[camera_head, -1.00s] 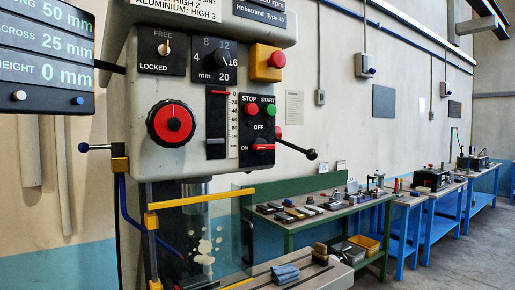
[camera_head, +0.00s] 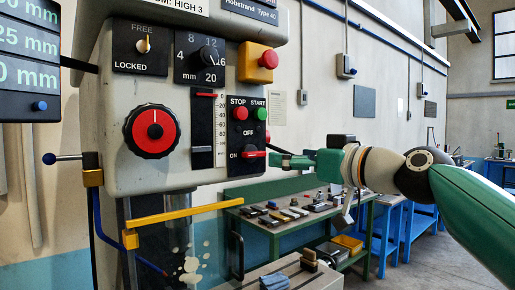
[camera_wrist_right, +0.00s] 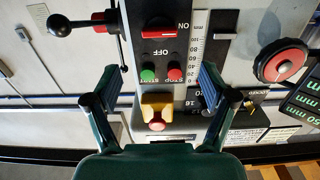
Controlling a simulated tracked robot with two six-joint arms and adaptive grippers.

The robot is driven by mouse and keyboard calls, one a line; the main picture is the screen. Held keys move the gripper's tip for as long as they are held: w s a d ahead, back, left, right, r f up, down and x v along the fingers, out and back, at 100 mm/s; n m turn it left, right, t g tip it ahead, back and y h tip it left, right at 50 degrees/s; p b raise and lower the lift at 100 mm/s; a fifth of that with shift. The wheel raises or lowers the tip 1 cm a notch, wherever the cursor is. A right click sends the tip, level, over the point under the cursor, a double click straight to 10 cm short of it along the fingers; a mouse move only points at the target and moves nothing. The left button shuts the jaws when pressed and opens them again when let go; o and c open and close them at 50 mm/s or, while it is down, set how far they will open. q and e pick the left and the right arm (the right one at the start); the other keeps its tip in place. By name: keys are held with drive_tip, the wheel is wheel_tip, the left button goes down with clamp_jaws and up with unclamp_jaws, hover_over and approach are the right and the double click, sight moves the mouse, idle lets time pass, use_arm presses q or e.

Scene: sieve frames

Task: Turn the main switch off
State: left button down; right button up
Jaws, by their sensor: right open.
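The main switch (camera_head: 254,154) is a red handle on a black panel at the machine's right front edge. Its red bar lies level, in line with the ON mark; OFF is printed above it. In the right wrist view the picture is turned over, and the switch (camera_wrist_right: 158,34) shows near the top. My right gripper (camera_head: 281,158) is just right of the switch, apart from it as far as I can tell. In the wrist view my right gripper (camera_wrist_right: 160,82) is open and empty, with the switch ahead between its fingers. My left gripper is not in view.
A red STOP button (camera_head: 240,114) and green START button (camera_head: 260,114) sit above the switch. A red button on a yellow box (camera_head: 257,62) is higher up. A black-knobbed lever (camera_wrist_right: 62,25) stands close beside the switch. A workbench (camera_head: 240,190) with parts stands behind.

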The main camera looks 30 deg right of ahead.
sight(258, 153)
drive_tip(key=w+p, duration=0.1)
drive_tip(key=w, duration=0.2)
drive_tip(key=w+p, duration=0.1)
drive_tip(key=w, duration=0.3)
drive_tip(key=w+p, duration=0.1)
drive_tip(key=w, duration=0.3)
drive_tip(key=shift+a, duration=0.4)
drive_tip(key=shift+s, duration=0.1)
drive_tip(key=c, duration=1.2)
drive_tip(key=shift+o, duration=0.2)
